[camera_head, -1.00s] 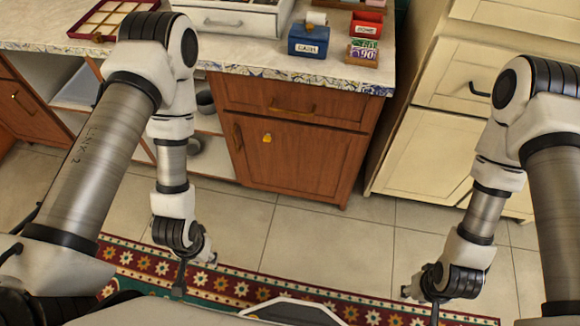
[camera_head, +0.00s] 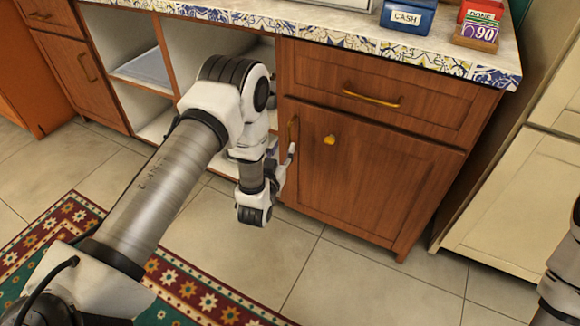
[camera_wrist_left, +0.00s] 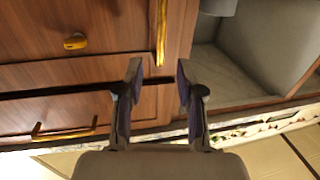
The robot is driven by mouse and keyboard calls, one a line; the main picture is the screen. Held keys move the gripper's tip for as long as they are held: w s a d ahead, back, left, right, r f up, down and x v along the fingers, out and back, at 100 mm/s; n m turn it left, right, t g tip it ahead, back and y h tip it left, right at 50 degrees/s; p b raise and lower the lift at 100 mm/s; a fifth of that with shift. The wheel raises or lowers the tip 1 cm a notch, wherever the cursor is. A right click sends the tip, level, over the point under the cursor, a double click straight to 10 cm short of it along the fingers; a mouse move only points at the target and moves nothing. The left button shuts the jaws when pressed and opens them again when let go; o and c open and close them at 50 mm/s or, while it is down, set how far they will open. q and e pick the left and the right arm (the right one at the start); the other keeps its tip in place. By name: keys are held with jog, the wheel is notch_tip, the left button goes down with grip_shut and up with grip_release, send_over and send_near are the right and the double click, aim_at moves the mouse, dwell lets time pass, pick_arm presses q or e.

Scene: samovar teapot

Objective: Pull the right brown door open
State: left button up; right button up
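The right brown door (camera_head: 362,183) is the wooden cabinet door under the drawer and looks shut in the head view. It has a vertical brass handle (camera_head: 292,130) at its left edge and a yellow knob (camera_head: 330,140) near its top. In the left wrist view, which looks upside down, the door (camera_wrist_left: 110,22) is at the upper left, with its handle (camera_wrist_left: 161,32) straight ahead of my left gripper (camera_wrist_left: 159,72). The gripper's two fingers are apart with nothing between them. The handle appears beyond the fingertips. My right gripper is outside the views.
A drawer (camera_head: 380,85) with a brass handle is above the door. Open shelves (camera_head: 135,60) are to its left. A cream cabinet (camera_head: 520,200) stands at the right. A patterned rug (camera_head: 190,290) lies in front, and the tiled floor (camera_head: 370,280) before the door is clear.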

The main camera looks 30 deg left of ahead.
aim_at(289, 138)
pick_arm(q)
jog(key=w+b, duration=0.1)
jog(key=w, duration=0.1)
jog(key=w+f, duration=0.1)
jog(key=w, duration=0.1)
jog(key=w+a+f+b, duration=0.1)
jog(key=w, duration=0.2)
jog(key=shift+a+b, duration=0.1)
jog(key=shift+b, duration=0.2)
jog(key=shift+w+a, duration=0.1)
jog(key=shift+w, duration=0.25)
jog(key=shift+r, duration=0.1)
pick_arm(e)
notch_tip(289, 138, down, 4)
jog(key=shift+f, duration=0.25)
pick_arm(q)
jog(key=shift+c, duration=0.3)
grip_shut()
